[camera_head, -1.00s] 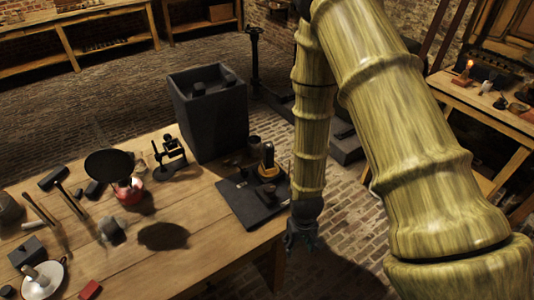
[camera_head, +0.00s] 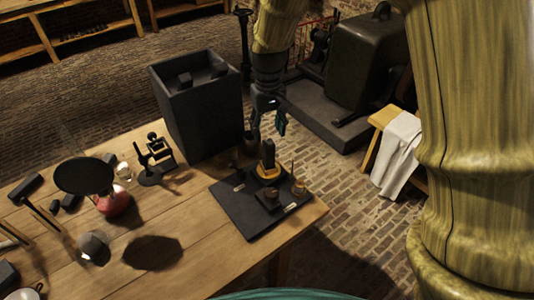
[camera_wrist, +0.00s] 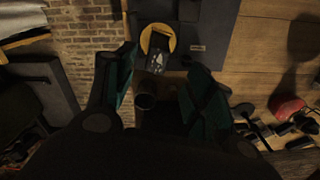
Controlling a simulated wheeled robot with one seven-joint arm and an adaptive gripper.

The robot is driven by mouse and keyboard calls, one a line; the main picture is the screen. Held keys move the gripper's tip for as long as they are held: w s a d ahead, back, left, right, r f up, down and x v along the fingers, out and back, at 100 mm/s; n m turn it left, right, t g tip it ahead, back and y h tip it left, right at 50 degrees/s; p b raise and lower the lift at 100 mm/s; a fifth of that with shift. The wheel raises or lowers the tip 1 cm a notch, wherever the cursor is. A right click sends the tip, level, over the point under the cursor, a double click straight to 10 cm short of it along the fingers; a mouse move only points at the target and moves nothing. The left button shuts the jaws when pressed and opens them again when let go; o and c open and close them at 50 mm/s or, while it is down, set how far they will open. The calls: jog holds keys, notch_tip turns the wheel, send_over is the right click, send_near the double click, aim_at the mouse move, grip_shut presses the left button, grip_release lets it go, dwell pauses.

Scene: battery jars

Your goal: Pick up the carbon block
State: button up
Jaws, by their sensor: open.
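A dark upright block (camera_head: 268,154), which looks like the carbon block, stands in a yellow ring-like base (camera_head: 269,171) on a dark flat board (camera_head: 240,210) at the table's right end. In the wrist view the block (camera_wrist: 158,45) and yellow ring (camera_wrist: 146,38) show at the top, just beyond the fingertips. My gripper (camera_head: 268,120) is open and empty, pointing down above and behind the block, apart from it. In the wrist view its teal-padded fingers (camera_wrist: 163,75) are spread, with a dark cup (camera_wrist: 145,96) below between them.
A tall dark box (camera_head: 205,115) with blocks on top stands left of my gripper. Smaller dark pieces (camera_head: 268,198) and a thin upright item (camera_head: 294,175) sit on the board. A black stand (camera_head: 154,160) and a red-based pan (camera_head: 112,203) are farther left. The table ends right of the board.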

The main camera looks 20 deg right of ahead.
aim_at(269, 153)
notch_tip(269, 153, down, 5)
jog(key=shift+w+r+p, duration=0.1)
jog(key=shift+r+p, duration=0.05)
jog(key=shift+p, duration=0.35)
jog(key=shift+d+f+p, duration=0.2)
jog(key=shift+f+p, duration=0.9)
jog(key=shift+f, duration=1.85)
grip_shut()
